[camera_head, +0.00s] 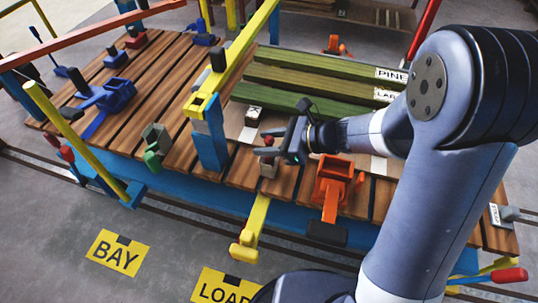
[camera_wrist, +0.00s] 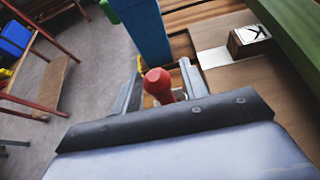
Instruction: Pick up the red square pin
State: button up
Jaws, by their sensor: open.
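A red piece with a rounded top (camera_wrist: 158,82), which looks like the red pin, stands between my fingers in the wrist view. Its lower part is hidden behind my gripper's body, so I cannot tell whether it is square. My gripper (camera_wrist: 160,88) is open, with one finger on each side of the red piece and a visible gap to each. In the head view my gripper (camera_head: 264,143) is low over the wooden deck, and a bit of red (camera_head: 269,140) shows between its fingers.
A blue post (camera_head: 209,135) with a yellow beam stands just left of my gripper. An orange bracket (camera_head: 335,178) is to the right.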

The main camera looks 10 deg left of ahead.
jog(key=shift+x, duration=0.8)
jog(key=shift+c, duration=0.2)
grip_shut()
